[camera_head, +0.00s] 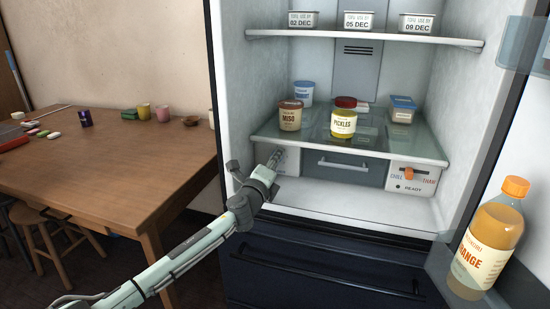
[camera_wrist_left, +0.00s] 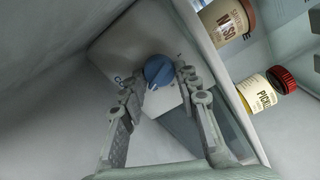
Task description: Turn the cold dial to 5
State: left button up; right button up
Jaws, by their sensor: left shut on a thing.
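The cold dial is a round blue knob (camera_wrist_left: 158,71) with a white pointer mark, on a pale panel (camera_wrist_left: 110,52) in the left wrist view. Part of the panel's lettering shows; the numbers are too small or hidden to read. My left gripper (camera_wrist_left: 160,84) has its two fingers on either side of the dial and is shut on it. In the head view my left gripper (camera_head: 277,160) reaches into the fridge under the lower shelf at its left side, and it hides the dial there. My right gripper is not in view.
Above on the glass shelf (camera_head: 385,151) stand a miso tub (camera_head: 290,116), a pickles jar (camera_head: 343,122) and other tubs. A drawer (camera_head: 335,168) and a chill panel with an orange slider (camera_head: 408,174) lie to the right. An orange bottle (camera_head: 485,245) stands in the door.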

pick_arm(q)
jog(key=shift+a+m, duration=0.1)
jog(key=shift+m, duration=1.1)
jog(key=shift+m+p, duration=0.4)
jog(key=shift+m, duration=0.5)
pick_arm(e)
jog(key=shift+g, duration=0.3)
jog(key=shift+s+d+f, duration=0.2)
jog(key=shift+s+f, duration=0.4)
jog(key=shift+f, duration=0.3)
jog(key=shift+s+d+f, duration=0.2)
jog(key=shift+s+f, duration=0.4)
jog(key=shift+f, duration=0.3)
pick_arm(q)
jog(key=o, duration=1.1)
jog(key=shift+o, duration=0.2)
jog(key=v, duration=1.2)
